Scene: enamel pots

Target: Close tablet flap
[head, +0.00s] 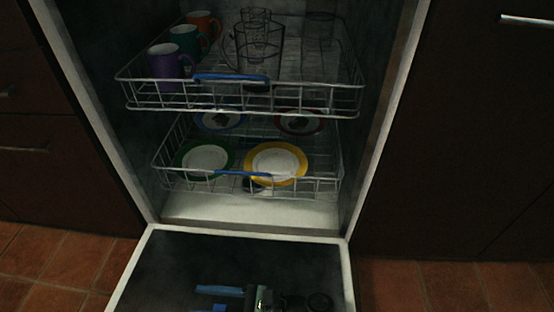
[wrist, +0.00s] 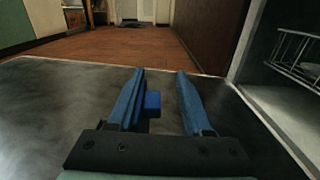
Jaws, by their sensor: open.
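The dishwasher door (head: 170,262) is folded down flat, its dark inner face up. My gripper (head: 203,299) is low over the middle of this door, its blue fingers pointing left in the head view. In the wrist view my gripper (wrist: 160,72) is open, fingers apart. A small blue piece, seemingly the tablet flap (wrist: 153,104), shows between the fingers, close beside the left one. I cannot tell whether they touch, or how far the flap stands open. In the head view I cannot tell the flap apart from my blue fingers at the bottom edge.
The upper rack (head: 240,104) holds mugs and glasses; the lower rack (head: 250,188) holds several plates. Both are inside the dishwasher, behind the door. Dark cabinets (head: 465,150) flank it. Tiled floor (head: 50,265) lies clear on both sides; in the wrist view the floor beyond the door is open.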

